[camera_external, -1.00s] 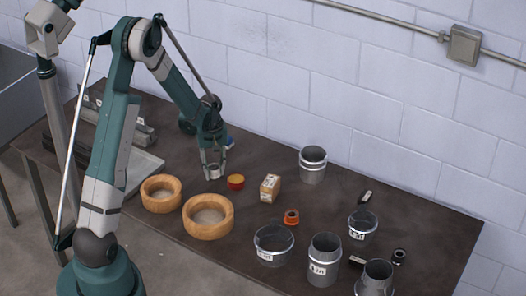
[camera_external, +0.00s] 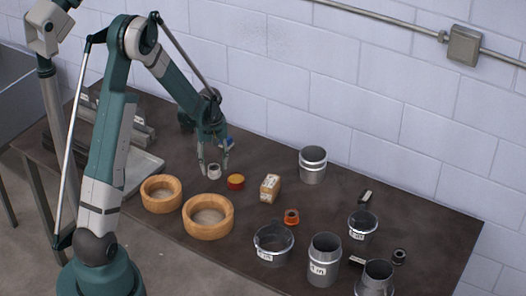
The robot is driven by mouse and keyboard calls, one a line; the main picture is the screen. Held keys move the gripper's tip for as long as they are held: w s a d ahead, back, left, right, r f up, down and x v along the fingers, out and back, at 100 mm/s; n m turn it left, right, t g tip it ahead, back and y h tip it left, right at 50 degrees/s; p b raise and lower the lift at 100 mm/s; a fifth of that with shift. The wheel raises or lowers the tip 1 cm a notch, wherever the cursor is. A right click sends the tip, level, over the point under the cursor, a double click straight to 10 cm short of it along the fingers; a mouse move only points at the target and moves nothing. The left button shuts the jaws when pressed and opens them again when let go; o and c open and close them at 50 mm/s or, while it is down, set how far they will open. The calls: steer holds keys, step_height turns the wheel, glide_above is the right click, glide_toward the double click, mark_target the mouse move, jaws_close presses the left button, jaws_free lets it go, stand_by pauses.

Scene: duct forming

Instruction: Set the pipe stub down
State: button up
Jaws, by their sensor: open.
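The pipe stub (camera_external: 214,171), a small pale grey ring-like piece, stands on the dark table just behind the two wooden rings. My gripper (camera_external: 213,164) is right above and around it, pointing down, with its fingers spread open. I cannot tell whether a fingertip touches the stub. The stub's lower part is small in view, but it appears to rest on the table.
Wooden rings (camera_external: 161,194) and (camera_external: 208,217) stand in front. A grey tray (camera_external: 146,168) lies left.

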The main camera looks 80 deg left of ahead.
mark_target(216, 169)
step_height(216, 169, up, 10)
steer(key=shift+f, duration=0.25)
stand_by(0.3)
stand_by(0.6)
steer(key=w+d+r+m+t+y, duration=0.1)
steer(key=w+d+r+m, duration=0.2)
steer(key=d+r, duration=0.5)
steer(key=w+d+r+m+t, duration=0.1)
steer(key=w+d+r+m, duration=0.15)
steer(key=d, duration=0.95)
steer(key=w+d+r+m+t+y, duration=0.1)
steer(key=w+d+r+m, duration=0.2)
steer(key=d+r, duration=0.5)
steer(key=s+d+r+m+t, duration=0.1)
steer(key=s+d+m, duration=0.2)
steer(key=d, duration=0.7)
steer(key=s+d+m+t+h, duration=0.1)
steer(key=s+d+m, duration=0.2)
steer(key=d, duration=0.8)
steer(key=s+d+r+m+t+h, duration=0.1)
steer(key=s+d, duration=0.4)
steer(key=d, duration=0.5)
steer(key=shift+d+r+m+t, duration=0.3)
steer(key=shift+m+t, duration=0.3)
steer(key=shift+m, duration=0.65)
steer(key=shift+s, duration=0.1)
